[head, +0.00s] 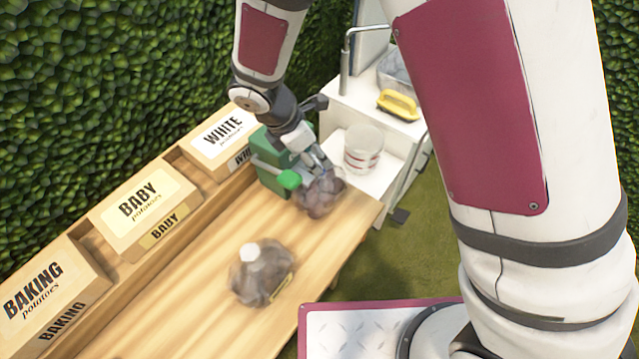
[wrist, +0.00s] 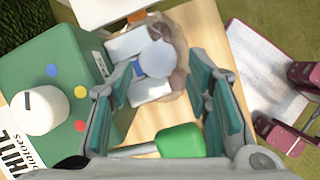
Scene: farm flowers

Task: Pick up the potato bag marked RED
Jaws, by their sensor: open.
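A mesh bag of reddish-brown potatoes (head: 320,196) sits at the far right end of the wooden table, by the green machine. My gripper (head: 312,158) is right above this bag. In the wrist view my gripper's teal fingers (wrist: 166,82) are spread apart, with the bag (wrist: 181,78) showing between and beyond them. The bag's top has white and blue parts. I cannot tell whether the fingers touch it. A second bag of dark potatoes (head: 262,274) with a white top and a yellowish tag lies nearer on the table. I cannot read RED on either bag.
A green machine (head: 268,160) with a green knob (wrist: 181,142) stands close beside my gripper. Signs for BAKING (head: 38,290), BABY (head: 140,205) and WHITE (head: 224,130) line the back. A white bucket (head: 362,150) stands on a cart to the right.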

